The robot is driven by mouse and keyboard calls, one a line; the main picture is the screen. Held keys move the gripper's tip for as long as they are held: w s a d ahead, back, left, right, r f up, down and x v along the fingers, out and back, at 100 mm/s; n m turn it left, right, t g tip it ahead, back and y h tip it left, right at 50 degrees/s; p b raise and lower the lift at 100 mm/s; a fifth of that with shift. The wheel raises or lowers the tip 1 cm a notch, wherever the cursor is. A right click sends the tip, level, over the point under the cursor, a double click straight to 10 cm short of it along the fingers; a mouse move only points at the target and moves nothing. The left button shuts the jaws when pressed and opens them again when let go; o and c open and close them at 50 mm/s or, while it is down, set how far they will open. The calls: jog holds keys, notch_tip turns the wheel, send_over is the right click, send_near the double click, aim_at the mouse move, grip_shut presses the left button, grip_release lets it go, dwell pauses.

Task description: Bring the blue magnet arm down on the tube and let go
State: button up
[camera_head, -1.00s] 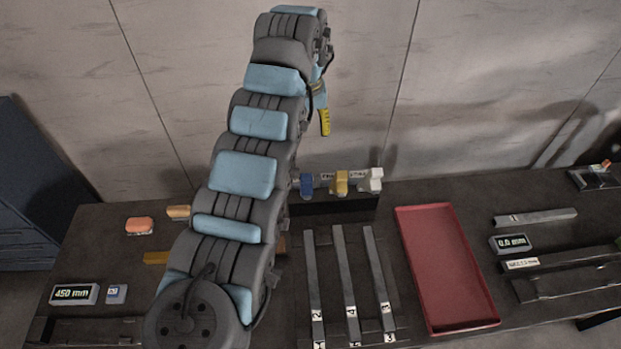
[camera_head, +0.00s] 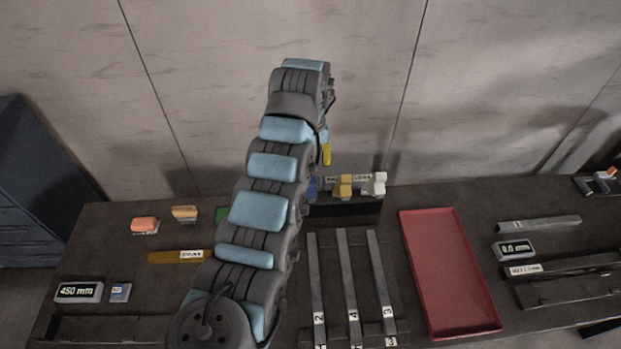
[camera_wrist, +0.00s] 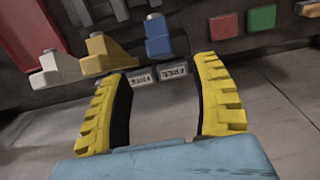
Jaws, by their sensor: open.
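The blue magnet arm (camera_wrist: 158,38) stands in the wrist view between and just beyond the tips of my gripper (camera_wrist: 162,68). My gripper is open, its two yellow fingers apart, with nothing held. In the head view the blue magnet arm (camera_head: 312,188) is partly hidden by my arm, beside a yellow one (camera_head: 342,187) and a white one (camera_head: 374,184). No tube can be made out under the blue arm. Long grey bars with number labels, such as this one (camera_head: 352,290), lie in front of the magnet arms.
A red tray (camera_head: 450,270) lies right of the grey bars. Small orange (camera_head: 145,225) and green (camera_head: 221,215) pieces and a 450 mm display (camera_head: 78,292) are at the left. A 0.0 mm display (camera_head: 514,248) is at the right. The wall stands close behind the bench.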

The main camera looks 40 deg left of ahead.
aim_at(310, 191)
notch_tip(310, 191, down, 8)
jog(key=shift+f+p, duration=0.15)
jog(key=shift+p, duration=0.4)
jog(key=c, duration=1)
